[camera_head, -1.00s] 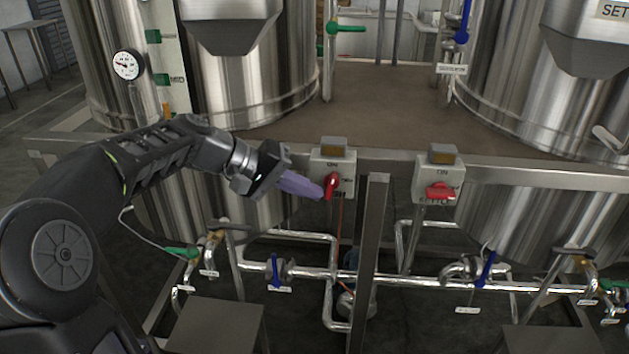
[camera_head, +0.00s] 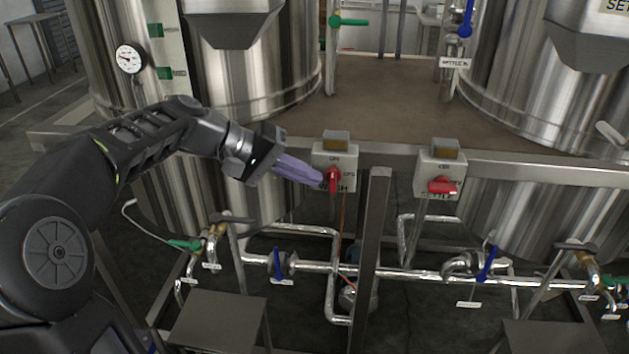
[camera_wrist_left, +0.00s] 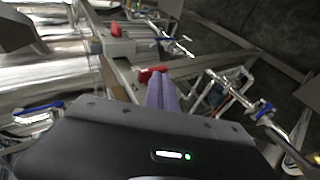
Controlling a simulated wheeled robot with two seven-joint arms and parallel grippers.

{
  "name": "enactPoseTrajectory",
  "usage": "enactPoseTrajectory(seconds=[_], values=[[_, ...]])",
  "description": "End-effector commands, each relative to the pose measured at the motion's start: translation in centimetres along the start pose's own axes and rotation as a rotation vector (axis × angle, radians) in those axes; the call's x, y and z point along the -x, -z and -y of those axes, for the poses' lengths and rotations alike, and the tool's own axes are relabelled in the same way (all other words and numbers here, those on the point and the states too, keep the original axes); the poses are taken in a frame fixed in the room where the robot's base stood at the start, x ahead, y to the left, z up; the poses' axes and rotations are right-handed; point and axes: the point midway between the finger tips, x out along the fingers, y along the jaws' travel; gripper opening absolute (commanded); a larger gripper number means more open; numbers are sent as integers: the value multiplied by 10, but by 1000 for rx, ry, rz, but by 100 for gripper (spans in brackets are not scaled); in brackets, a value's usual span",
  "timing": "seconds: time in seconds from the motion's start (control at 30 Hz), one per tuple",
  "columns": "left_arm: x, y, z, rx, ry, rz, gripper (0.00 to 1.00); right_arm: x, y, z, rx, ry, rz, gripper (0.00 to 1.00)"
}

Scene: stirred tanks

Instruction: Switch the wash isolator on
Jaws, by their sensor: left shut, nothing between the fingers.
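The wash isolator (camera_head: 322,157) is a grey box with a red rotary handle (camera_head: 334,179), on the frame rail in the middle of the head view. Its handle stands upright, in line with the ON mark above it; OFF is marked at the right. My left gripper (camera_head: 314,177) is shut and empty. Its purple fingertips are at the handle's left side and cover part of the WASH label; I cannot tell whether they touch. In the left wrist view the red handle (camera_wrist_left: 151,74) shows just beyond the fingers (camera_wrist_left: 162,92). My right gripper is not in view.
A second isolator marked SETTLE (camera_head: 427,161) is to the right, its red handle (camera_head: 442,186) lying sideways. A steel post (camera_head: 374,240) stands between the two, in front. Pipes with blue-handled valves (camera_head: 277,264) run below. Steel tanks (camera_head: 255,75) stand behind.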

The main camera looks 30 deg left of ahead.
Motion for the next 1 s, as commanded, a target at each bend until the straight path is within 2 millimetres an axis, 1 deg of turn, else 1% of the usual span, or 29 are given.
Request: enactPoseTrajectory(seconds=[0.03, 0.2, 0.33, 0.47, 0.87, 1.0], values=[[10, 2, 2, 2, 3, -6, 0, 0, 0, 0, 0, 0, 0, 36], [36, 2, 7, 8, 9, -6, 0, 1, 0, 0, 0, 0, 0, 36], [48, 1, 9, 9, 11, -4, 0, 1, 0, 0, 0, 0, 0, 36], [51, 1, 10, 10, 12, -5, 0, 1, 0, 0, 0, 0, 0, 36], [50, 1, 11, 11, 13, -4, 0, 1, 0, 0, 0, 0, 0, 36], [46, 1, 14, 17, 20, 0, 0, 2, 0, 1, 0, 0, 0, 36]])
